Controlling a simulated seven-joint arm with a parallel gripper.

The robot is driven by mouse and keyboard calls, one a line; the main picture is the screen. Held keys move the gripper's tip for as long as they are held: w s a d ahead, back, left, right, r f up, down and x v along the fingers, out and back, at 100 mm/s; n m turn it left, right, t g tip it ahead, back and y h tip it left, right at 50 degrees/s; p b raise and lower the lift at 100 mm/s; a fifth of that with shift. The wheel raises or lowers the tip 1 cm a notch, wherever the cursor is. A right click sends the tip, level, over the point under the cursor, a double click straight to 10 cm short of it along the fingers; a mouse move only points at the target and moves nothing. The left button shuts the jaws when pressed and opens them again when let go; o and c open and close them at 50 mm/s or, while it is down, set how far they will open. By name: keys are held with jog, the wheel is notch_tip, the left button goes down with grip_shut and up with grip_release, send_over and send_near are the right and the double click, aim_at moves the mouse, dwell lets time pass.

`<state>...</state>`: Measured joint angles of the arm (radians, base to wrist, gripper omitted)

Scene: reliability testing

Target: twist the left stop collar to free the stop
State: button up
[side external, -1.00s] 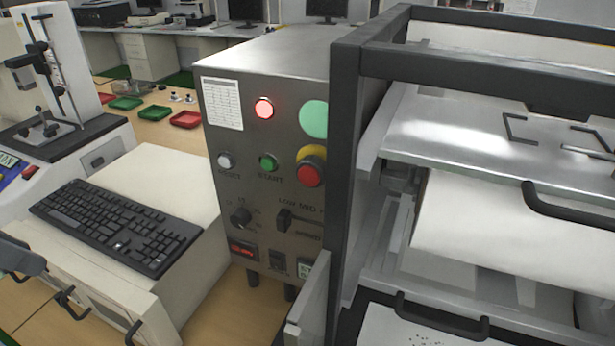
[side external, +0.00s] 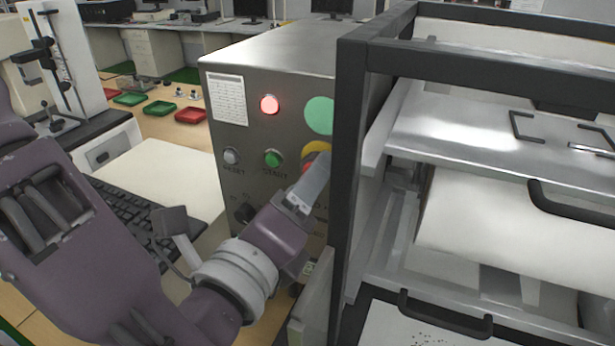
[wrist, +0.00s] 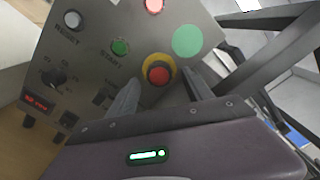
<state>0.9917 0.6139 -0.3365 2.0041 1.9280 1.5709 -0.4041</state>
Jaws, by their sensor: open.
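The stop is a red mushroom button (wrist: 159,75) with a yellow collar (wrist: 153,58) around it, on the grey control panel. Only one stop shows. In the wrist view it lies between the two finger tips of my gripper (wrist: 162,78), which is open, with panel visible between the fingers and the collar. In the side view my gripper (side external: 314,178) is at the panel, and its finger hides most of the red button; the top of the yellow collar (side external: 316,147) shows above. I cannot tell whether the fingers touch the collar.
The green START button (side external: 273,158), white RESET button (side external: 231,156) and lit red lamp (side external: 269,104) are close by. A dark frame post (side external: 348,180) stands just right of the stop. A keyboard (side external: 125,215) lies left, behind my arm.

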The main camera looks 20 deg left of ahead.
jog(key=shift+w, duration=0.85)
grip_shut()
jog(key=shift+m, duration=0.3)
jog(key=shift+a+m, duration=0.1)
jog(key=shift+m, duration=3.6)
